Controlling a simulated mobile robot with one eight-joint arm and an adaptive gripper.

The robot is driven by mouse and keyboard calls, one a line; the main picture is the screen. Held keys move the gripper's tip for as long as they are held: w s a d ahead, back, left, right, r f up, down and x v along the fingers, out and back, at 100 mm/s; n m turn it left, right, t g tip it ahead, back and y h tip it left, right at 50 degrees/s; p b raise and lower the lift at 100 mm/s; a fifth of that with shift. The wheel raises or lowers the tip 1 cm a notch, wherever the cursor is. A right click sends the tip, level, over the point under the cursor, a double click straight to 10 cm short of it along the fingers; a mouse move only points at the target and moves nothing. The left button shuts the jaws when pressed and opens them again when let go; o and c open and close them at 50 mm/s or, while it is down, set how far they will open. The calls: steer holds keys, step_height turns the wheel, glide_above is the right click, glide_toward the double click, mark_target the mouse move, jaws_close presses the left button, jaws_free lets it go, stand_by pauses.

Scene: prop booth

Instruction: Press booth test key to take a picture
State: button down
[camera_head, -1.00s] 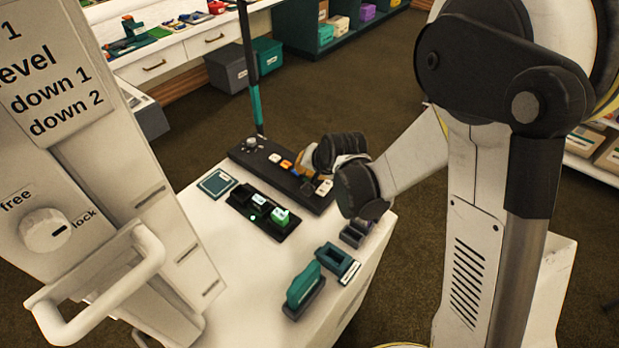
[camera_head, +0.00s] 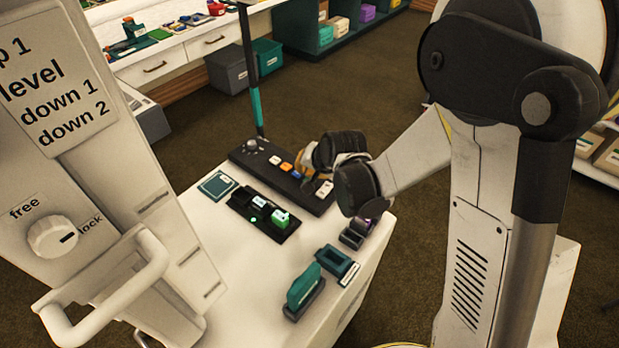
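A long black key panel (camera_head: 240,152) lies on the white-topped stand, with a knob at its far end. It carries a white key (camera_head: 275,160), an orange key (camera_head: 287,167) and a white key (camera_head: 324,189) at its near end. The labels are too small to read, so I cannot tell which is the test key. My gripper (camera_head: 309,181) is low over the panel between the orange and near white keys. My wrist hides part of it; contact and finger opening cannot be made out. A black holder (camera_head: 246,211) in front shows a pale lit face and a green one.
A teal block (camera_head: 303,288), a teal frame (camera_head: 331,260) and a flat teal square (camera_head: 217,185) share the white top (camera_head: 240,270). A white board with knob (camera_head: 53,237) and handle (camera_head: 110,300) stands at left.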

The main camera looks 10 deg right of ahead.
mark_target(307, 178)
steer(key=shift+r, duration=0.1)
step_height(307, 178, up, 5)
steer(key=p, duration=0.3)
steer(key=shift+p, duration=0.4)
stand_by(0.6)
steer(key=s+d+r+n+h, duration=0.1)
steer(key=s+d+r, duration=0.3)
steer(key=s+r, duration=0.15)
steer(key=s+d+r+n, duration=0.1)
steer(key=s+d+r, duration=0.2)
steer(key=s+r, duration=0.3)
steer(key=s+d+r+n+h, duration=0.1)
steer(key=s+d, duration=0.4)
steer(key=s, duration=0.7)
step_height(307, 178, up, 2)
steer(key=shift+d+r+n+h, duration=0.15)
steer(key=shift+n+h, duration=0.25)
steer(key=shift+n, duration=0.4)
